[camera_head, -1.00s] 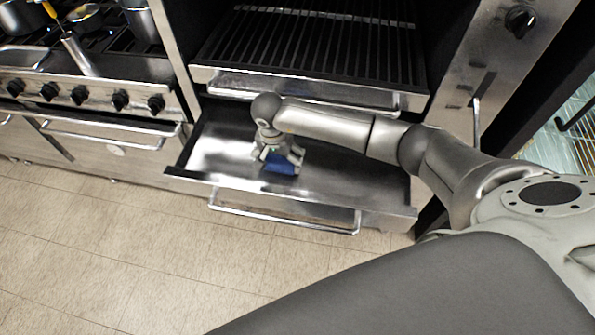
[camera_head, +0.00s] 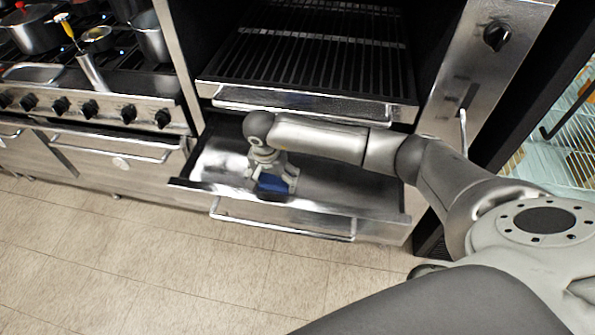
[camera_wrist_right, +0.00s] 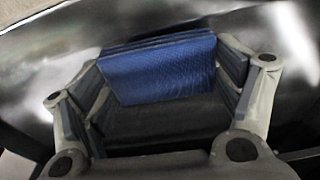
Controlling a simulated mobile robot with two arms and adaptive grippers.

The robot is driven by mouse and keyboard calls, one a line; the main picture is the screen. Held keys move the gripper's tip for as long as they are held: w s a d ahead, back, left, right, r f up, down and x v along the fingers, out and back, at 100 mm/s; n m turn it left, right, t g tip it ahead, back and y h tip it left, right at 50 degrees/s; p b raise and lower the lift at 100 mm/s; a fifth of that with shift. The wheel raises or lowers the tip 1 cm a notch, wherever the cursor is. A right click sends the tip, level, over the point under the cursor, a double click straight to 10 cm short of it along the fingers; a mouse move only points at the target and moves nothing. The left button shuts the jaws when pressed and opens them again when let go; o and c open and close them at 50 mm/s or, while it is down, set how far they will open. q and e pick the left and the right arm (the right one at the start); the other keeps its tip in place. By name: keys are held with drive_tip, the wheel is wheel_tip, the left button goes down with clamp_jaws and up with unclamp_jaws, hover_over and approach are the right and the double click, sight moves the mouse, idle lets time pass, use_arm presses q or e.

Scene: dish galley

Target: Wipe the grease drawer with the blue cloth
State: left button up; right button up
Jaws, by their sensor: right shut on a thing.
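The grease drawer (camera_head: 345,203) is a shallow steel drawer pulled out below the grill. My right gripper (camera_head: 273,178) reaches down into its left half. It is shut on the folded blue cloth (camera_head: 271,184), which sits low in the drawer. In the right wrist view the blue cloth (camera_wrist_right: 160,68) stands as a folded stack between the fingers of my right gripper (camera_wrist_right: 165,90), with shiny drawer metal around it. Whether the cloth touches the drawer floor is hard to tell. My left gripper is not in view.
The grill (camera_head: 310,55) with its front rail hangs above the drawer. The drawer's handle bar (camera_head: 285,229) sticks out at the front. A stove (camera_head: 85,105) with pots stands at the left, and a wire rack (camera_head: 560,135) at the right. The tiled floor in front is clear.

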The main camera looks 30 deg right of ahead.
wheel_tip(320, 180, up, 2)
drive_tip(key=shift+w+d+p, duration=0.1)
drive_tip(key=shift+w+p, duration=0.05)
drive_tip(key=shift+p, duration=0.2)
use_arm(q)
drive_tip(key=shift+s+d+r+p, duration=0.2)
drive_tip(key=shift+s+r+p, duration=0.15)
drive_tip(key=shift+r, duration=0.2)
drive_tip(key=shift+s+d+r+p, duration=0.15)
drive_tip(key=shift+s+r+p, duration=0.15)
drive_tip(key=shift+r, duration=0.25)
use_arm(e)
drive_tip(key=shift+r, duration=1.5)
drive_tip(key=shift+r, duration=0.1)
